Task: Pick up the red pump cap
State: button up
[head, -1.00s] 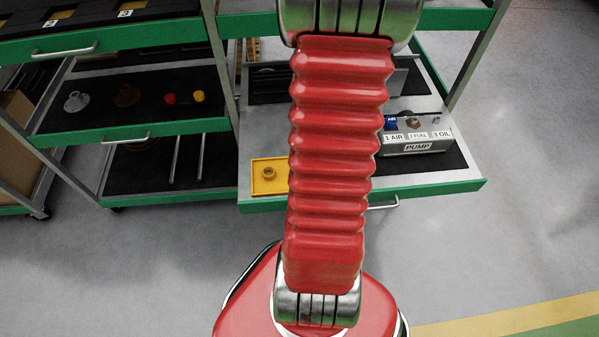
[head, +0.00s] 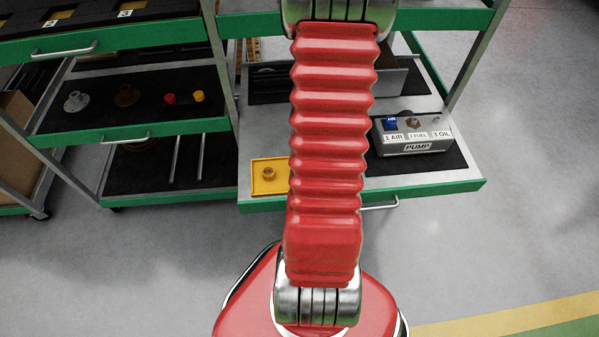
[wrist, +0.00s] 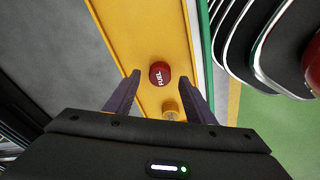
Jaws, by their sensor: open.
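The red pump cap (wrist: 159,73), a round red piece marked FUEL, sits on a yellow tray (wrist: 125,35) in the wrist view. My gripper (wrist: 160,76) is open, with its two dark fingers to the left and right of the cap in the picture. I cannot tell whether the fingertips are down at the cap's height. Nothing is held. In the head view the yellow tray (head: 258,187) is partly behind my arm, which hides the red cap and my gripper there.
A brass piece (wrist: 170,110) lies in the tray near the cap; it also shows in the head view (head: 268,173). A grey pump box (head: 415,138) stands right of my arm. Red (head: 170,98) and yellow (head: 199,96) pieces lie on the left shelf.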

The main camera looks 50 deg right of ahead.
jog(key=shift+w+f, duration=0.15)
jog(key=shift+f, duration=1.05)
jog(key=c, duration=1.1)
